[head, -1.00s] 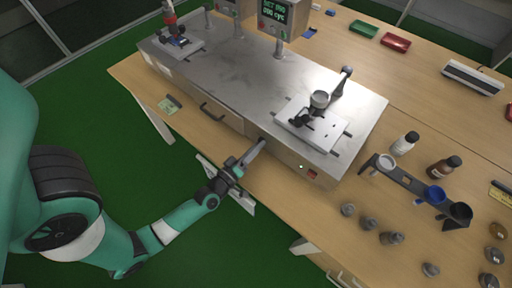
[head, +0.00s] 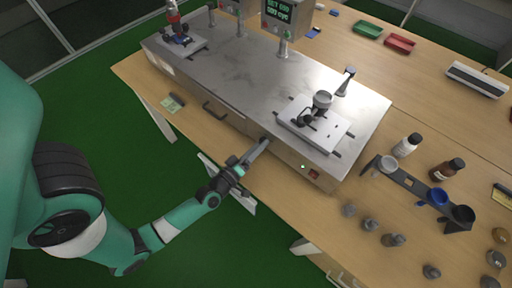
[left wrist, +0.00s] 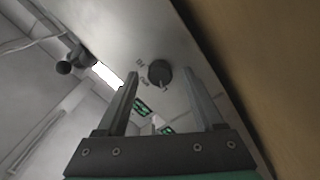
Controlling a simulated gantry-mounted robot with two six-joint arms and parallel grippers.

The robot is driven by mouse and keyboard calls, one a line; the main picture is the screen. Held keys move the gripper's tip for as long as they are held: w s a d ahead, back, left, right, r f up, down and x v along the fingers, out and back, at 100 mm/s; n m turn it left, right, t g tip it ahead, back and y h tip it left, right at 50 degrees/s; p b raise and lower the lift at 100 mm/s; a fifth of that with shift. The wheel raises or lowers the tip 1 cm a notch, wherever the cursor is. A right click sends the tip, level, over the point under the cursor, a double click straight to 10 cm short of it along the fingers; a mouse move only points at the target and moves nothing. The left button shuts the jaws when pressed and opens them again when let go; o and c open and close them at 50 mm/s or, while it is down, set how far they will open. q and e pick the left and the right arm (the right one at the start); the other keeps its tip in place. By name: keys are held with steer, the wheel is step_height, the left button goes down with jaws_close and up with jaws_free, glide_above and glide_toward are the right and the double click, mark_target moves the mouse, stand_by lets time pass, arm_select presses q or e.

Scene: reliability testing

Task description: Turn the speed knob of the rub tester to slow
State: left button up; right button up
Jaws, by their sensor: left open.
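The rub tester (head: 245,75) is a long silver metal box on the wooden table, with its front face towards my left arm. My left gripper (head: 264,142) is at that front face, its fingers pointing at it. In the left wrist view a dark round knob (left wrist: 160,73) with small print beside it sits on the grey panel. The open fingers (left wrist: 160,75) appear on either side of it with gaps; I cannot tell how far they reach around it. In the head view the gripper hides the knob. My right gripper is not in view.
A red switch (head: 314,174) is right of the gripper on the front face. A white plate (head: 315,125) with a round weight is on top. Bottles, a dark rack (head: 408,182) and several small weights stand at the right. A display (head: 279,14) rises behind.

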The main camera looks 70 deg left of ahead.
arm_select(q)
steer(key=p+v, duration=0.3)
steer(key=v, duration=0.7)
steer(key=shift+d+r, duration=0.1)
steer(key=shift+d, duration=0.25)
steer(key=shift+s+d, duration=0.1)
steer(key=shift+s, duration=0.55)
